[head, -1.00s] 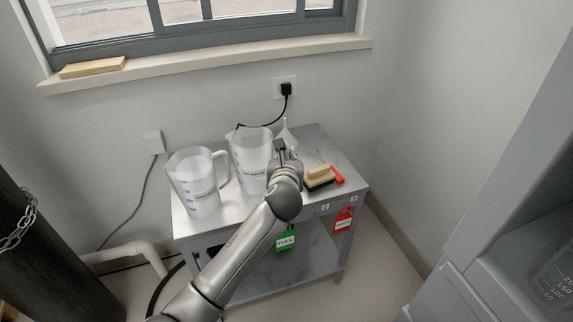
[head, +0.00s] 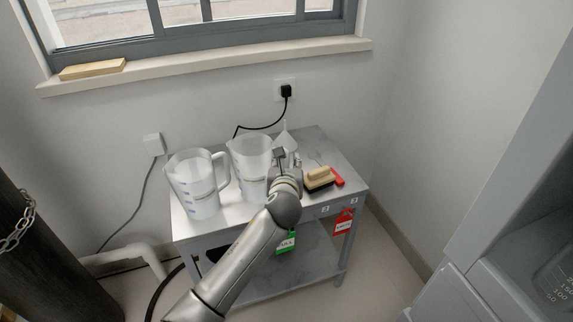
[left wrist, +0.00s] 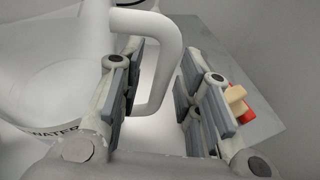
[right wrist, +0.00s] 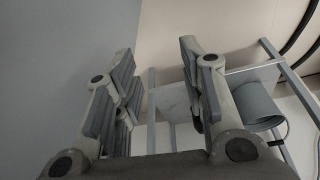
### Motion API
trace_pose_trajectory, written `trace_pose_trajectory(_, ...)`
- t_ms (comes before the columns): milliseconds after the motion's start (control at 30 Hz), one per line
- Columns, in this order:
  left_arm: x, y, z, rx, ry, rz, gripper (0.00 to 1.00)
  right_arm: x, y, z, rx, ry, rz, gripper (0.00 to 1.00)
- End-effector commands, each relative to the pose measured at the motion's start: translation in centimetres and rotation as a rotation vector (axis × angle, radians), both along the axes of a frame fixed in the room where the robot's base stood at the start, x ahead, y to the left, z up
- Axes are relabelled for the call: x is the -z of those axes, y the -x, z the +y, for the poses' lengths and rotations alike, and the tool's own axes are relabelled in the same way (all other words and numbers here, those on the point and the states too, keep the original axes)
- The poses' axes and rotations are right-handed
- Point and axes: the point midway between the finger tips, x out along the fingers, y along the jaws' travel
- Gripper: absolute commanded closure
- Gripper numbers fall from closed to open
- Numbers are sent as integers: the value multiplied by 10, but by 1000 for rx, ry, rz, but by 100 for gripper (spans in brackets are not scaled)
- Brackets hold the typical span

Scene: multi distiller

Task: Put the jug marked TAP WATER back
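Two clear jugs stand on a small grey table (head: 318,140): a left jug (head: 195,180) with its handle to the right, and a right jug (head: 250,165) at my left gripper. In the left wrist view the jug at the gripper (left wrist: 50,85) shows a label whose readable part says WATER; the rest is cut off. My left gripper (head: 280,158) is open, its fingers (left wrist: 165,95) on either side of the jug's handle (left wrist: 172,50) with a gap on the right. My right gripper (right wrist: 158,95) is open and empty, away from the jugs.
A wooden-handled brush (head: 319,178) and a red-handled item (head: 337,177) lie right of the gripper. A white funnel (head: 286,139) stands behind. Green (head: 287,243) and red tags (head: 344,222) hang at the table's front. A cable runs behind the right jug.

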Motion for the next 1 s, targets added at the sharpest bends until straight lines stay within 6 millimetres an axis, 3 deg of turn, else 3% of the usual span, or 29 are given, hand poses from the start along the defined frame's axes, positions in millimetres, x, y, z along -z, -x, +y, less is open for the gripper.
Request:
trace_pose_trajectory(267,-4,6,1,-1,-1,1,68,-2,-2,1,0,-2,-7,62)
trace_pose_trajectory(700,-23,62,4,1,0,1,68,63,8,1,-7,1,38,62)
trace_pose_trajectory(1000,-34,101,6,0,0,0,68,96,19,0,-10,3,54,62)
